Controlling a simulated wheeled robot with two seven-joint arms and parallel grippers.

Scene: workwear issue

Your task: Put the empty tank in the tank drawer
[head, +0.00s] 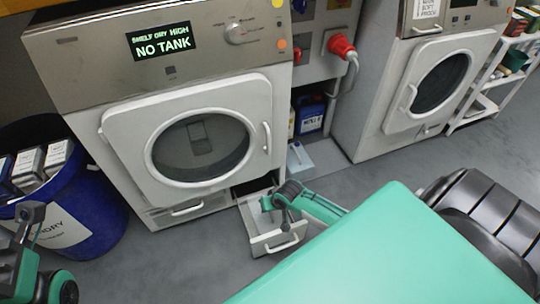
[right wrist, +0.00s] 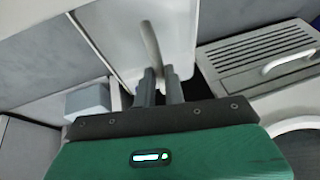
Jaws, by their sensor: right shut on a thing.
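The tank drawer (head: 262,248) is pulled out at the lower right of the left dryer, with a handle on its front. My right gripper (head: 285,216) is over the drawer, pointing down, and hides part of its inside. In the right wrist view, my right gripper (right wrist: 160,74) is shut on the curved handle of a white tank (right wrist: 122,35). The tank looks to be in or just over the drawer; I cannot tell whether it rests on the drawer floor. My left gripper (head: 30,214) is at the lower left, beside the blue bin; its jaw state is unclear.
The left dryer's display (head: 163,42) reads "NO TANK". A blue bin (head: 95,205) with cartons stands to its left. A pale blue box (head: 300,158) lies on the floor behind the drawer. A second dryer (head: 420,90) stands to the right. A teal surface (head: 390,255) fills the lower right.

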